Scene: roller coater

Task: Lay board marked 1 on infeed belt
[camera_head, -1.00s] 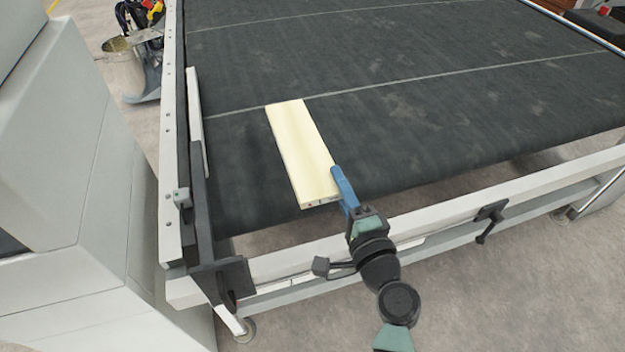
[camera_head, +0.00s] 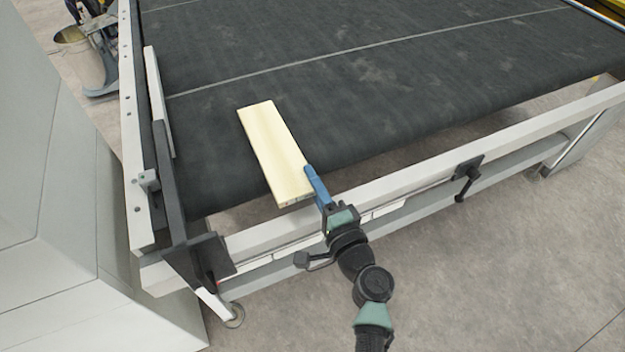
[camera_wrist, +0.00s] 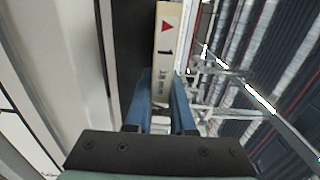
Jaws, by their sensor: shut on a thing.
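A pale wooden board (camera_head: 272,150) extends over the near left part of the dark infeed belt (camera_head: 370,90). My gripper (camera_head: 312,190) is shut on the board's near right end, with a blue finger along its right side. In the wrist view, the board's end face (camera_wrist: 163,60) bears a red triangle and a black 1, and sits between the blue fingers (camera_wrist: 160,105). I cannot tell whether the board's underside touches the belt or hangs just above it. The near end reaches past the belt's front edge.
A pale side rail with a dark guide (camera_head: 165,150) runs along the belt's left side. A white front beam (camera_head: 400,180) with a black clamp (camera_head: 465,175) crosses below the belt edge. A bucket (camera_head: 75,45) stands at the far left. The belt right of the board is clear.

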